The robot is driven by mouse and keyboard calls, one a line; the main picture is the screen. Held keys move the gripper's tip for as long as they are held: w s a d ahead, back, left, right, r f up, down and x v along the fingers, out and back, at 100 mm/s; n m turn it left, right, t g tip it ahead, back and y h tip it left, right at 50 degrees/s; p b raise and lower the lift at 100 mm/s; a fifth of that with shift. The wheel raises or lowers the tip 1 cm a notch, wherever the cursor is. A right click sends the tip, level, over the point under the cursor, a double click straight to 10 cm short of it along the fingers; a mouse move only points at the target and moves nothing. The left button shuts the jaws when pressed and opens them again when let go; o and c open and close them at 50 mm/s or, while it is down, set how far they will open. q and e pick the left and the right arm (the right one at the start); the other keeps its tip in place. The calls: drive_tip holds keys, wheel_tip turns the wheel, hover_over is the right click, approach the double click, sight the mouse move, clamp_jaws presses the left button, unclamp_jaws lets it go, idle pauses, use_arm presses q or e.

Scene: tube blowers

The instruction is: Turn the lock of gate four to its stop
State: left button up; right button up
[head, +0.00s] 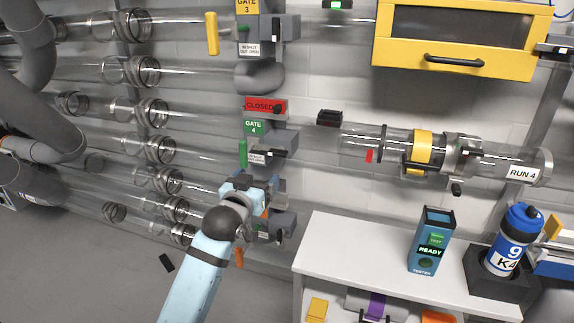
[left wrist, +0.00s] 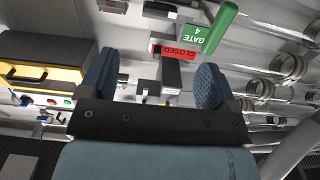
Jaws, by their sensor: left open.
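Gate four is the grey block (head: 284,142) on a clear tube in the head view, with a green GATE 4 label (head: 254,127), a red CLOSED sign (head: 266,105) and a green handle (head: 243,153). A small dark part, perhaps the lock (head: 277,153), sticks out at its front. My left gripper (head: 258,187) is just below the gate, open and apart from it. In the left wrist view the CLOSED sign (left wrist: 173,51) and label (left wrist: 195,39) appear upside down beyond the open, empty fingers (left wrist: 155,85). My right gripper is out of view.
Gate 3 (head: 270,28) with a yellow handle (head: 212,33) is above; another grey block is partly hidden behind my left gripper. A white bench (head: 345,250) holds a blue tester (head: 431,240) and a blue canister (head: 512,245). A yellow cabinet (head: 460,35) hangs upper right.

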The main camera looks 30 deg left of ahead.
sight(276, 153)
use_arm(q)
drive_tip(key=b+x, duration=0.3)
drive_tip(key=x, duration=0.9)
drive_tip(key=shift+w+a, duration=0.1)
drive_tip(key=shift+w, duration=0.05)
drive_tip(key=shift+w+a, duration=0.15)
drive_tip(key=shift+w, duration=0.4)
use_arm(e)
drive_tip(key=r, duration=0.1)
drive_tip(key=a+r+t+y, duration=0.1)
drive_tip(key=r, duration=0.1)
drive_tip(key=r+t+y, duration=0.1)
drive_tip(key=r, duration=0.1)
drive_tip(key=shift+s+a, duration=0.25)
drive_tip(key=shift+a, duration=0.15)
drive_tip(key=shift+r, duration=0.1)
use_arm(q)
drive_tip(key=c, duration=1.3)
